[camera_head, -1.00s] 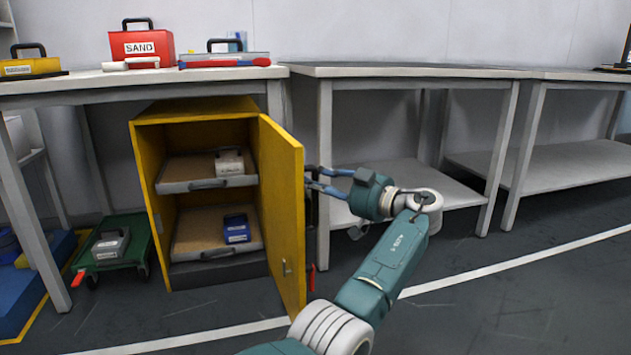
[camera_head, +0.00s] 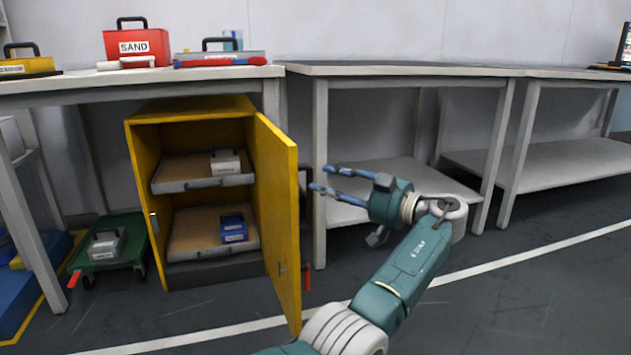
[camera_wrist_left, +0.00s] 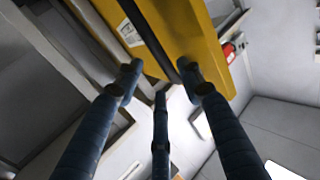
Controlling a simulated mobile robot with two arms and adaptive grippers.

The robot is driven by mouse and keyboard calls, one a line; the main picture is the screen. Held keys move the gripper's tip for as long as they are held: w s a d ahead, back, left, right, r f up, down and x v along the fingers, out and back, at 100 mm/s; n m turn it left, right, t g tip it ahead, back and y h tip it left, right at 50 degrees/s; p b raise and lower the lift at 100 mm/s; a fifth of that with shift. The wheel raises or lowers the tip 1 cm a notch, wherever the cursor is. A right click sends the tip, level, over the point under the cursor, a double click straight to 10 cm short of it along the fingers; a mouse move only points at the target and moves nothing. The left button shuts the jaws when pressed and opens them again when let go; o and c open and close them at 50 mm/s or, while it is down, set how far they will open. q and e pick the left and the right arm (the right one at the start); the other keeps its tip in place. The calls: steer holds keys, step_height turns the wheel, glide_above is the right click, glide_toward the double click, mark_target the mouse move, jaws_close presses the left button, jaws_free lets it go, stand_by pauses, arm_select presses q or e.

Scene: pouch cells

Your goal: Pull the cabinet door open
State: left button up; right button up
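The yellow cabinet (camera_head: 190,107) stands under the left bench, its front open and its two shelves showing. Its yellow door (camera_head: 278,215) is hinged on the right and stands swung well out toward me. My left gripper (camera_head: 321,178) is just right of the door's outer face, its blue fingers spread, empty and apart from the door. A dark bar, perhaps the handle (camera_head: 305,195), partly shows behind the door edge. In the left wrist view the door (camera_wrist_left: 190,40) lies beyond the spread fingers (camera_wrist_left: 158,85), with a dark bar across it. My right gripper is out of view.
A grey box (camera_head: 225,163) and a blue box (camera_head: 233,228) sit on the cabinet shelves. A green cart (camera_head: 108,262) stands to the left. The bench leg (camera_head: 320,170) is close behind my gripper. Open floor (camera_head: 500,300) lies to the right.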

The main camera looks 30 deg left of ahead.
arm_select(q)
steer(key=d, duration=0.7)
steer(key=shift+s, duration=0.3)
